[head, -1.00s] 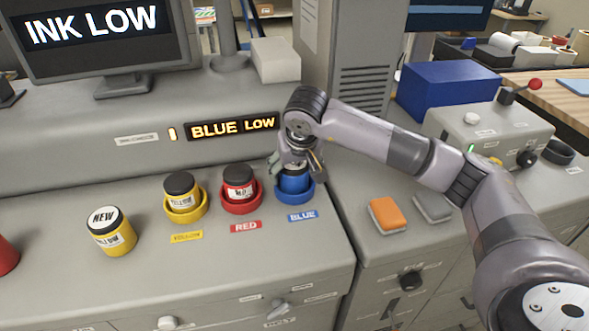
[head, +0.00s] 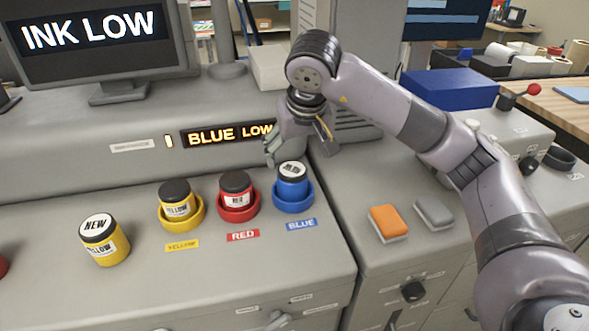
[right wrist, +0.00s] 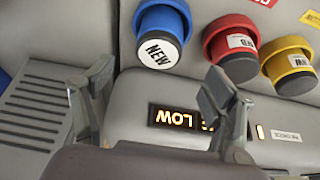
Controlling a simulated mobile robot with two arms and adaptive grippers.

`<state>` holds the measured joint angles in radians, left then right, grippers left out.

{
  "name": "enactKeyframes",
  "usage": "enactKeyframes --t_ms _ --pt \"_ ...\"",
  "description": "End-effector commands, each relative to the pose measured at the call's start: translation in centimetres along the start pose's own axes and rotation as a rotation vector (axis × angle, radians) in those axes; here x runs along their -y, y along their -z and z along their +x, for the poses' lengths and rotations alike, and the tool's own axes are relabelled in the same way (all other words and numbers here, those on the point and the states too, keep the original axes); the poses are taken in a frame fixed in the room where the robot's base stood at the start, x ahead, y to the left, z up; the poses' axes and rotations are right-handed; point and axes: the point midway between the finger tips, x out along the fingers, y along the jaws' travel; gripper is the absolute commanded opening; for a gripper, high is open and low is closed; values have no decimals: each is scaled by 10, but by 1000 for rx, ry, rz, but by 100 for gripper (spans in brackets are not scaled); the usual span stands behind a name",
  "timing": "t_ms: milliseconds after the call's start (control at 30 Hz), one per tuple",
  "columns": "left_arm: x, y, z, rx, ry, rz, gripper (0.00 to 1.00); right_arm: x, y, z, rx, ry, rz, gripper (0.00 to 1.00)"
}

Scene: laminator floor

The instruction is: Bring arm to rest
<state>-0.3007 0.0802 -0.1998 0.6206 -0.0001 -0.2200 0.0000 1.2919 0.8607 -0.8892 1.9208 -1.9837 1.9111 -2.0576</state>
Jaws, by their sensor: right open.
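My right gripper (head: 299,152) is open and empty, above and behind the blue ink jar (head: 291,183). In the right wrist view its two fingers (right wrist: 158,84) stand apart with nothing between them. The blue jar sits upright in the blue ring holder (head: 293,206); its white cap label reads NEW in the right wrist view (right wrist: 159,52). My right arm reaches in from the right. My left gripper is not in view.
A red jar (head: 237,188) and a yellow jar (head: 176,195) stand in matching holders. A loose yellow jar (head: 104,240) marked NEW stands left. The display (head: 229,134) reads BLUE LOW; the monitor (head: 92,32) reads INK LOW. Orange (head: 388,222) and grey (head: 433,213) blocks lie right.

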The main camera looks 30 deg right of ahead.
Motion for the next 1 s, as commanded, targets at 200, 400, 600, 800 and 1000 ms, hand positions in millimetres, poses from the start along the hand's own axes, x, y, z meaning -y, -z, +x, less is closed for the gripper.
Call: enactKeyframes --t_ms 200,400,600,800,1000 --pt "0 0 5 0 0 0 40 0 0 -18 -1 -1 0 78" --pt "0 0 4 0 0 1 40 0 0 -19 0 -1 0 78" --pt "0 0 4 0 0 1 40 0 0 -19 0 -1 0 78" --pt "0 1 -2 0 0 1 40 0 2 -25 0 0 0 78" --pt "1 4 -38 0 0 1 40 0 16 -59 0 0 0 78"
